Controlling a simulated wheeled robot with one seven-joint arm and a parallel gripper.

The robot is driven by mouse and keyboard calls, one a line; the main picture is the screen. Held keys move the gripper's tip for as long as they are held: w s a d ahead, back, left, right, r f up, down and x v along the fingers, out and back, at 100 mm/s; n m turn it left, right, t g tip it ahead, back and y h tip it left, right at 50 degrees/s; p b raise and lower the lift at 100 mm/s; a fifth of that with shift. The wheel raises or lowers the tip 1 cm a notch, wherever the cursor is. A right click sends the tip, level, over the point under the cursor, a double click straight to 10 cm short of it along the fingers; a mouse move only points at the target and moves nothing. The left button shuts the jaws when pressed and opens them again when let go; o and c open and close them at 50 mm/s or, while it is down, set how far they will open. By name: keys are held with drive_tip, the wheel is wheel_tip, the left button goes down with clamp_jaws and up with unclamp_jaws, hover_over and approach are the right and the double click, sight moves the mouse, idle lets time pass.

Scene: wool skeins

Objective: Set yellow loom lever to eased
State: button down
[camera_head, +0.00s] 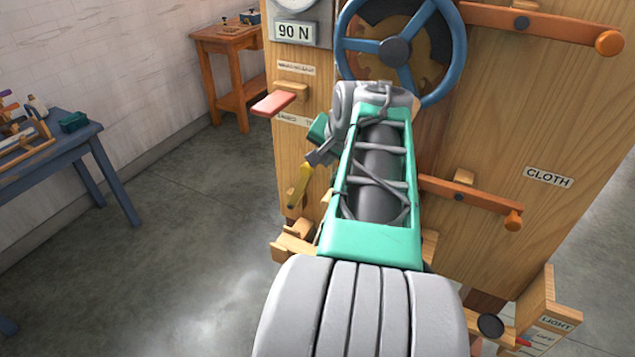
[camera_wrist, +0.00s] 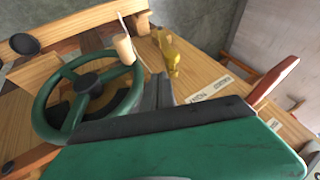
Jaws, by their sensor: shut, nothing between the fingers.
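The yellow lever (camera_head: 299,186) is on the left part of the wooden loom front, slanting down and to the left in the head view. In the wrist view the yellow lever (camera_wrist: 169,52) stands out from the wood beyond my fingertips. My gripper (camera_head: 318,157) is shut and empty, close to the lever's upper end; I cannot tell whether it touches. The shut fingers also show in the wrist view (camera_wrist: 158,90). A white label (camera_head: 293,119) above the lever is partly hidden by my arm and too small to read surely.
A red lever (camera_head: 273,103) sticks out above the yellow one. A blue wheel (camera_head: 395,50) is above my arm, and a green wheel (camera_wrist: 90,95) is beside my fingers. Orange levers (camera_head: 470,196) project at right.

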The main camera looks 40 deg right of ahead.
drive_tip(key=shift+r, duration=0.15)
drive_tip(key=x, duration=1)
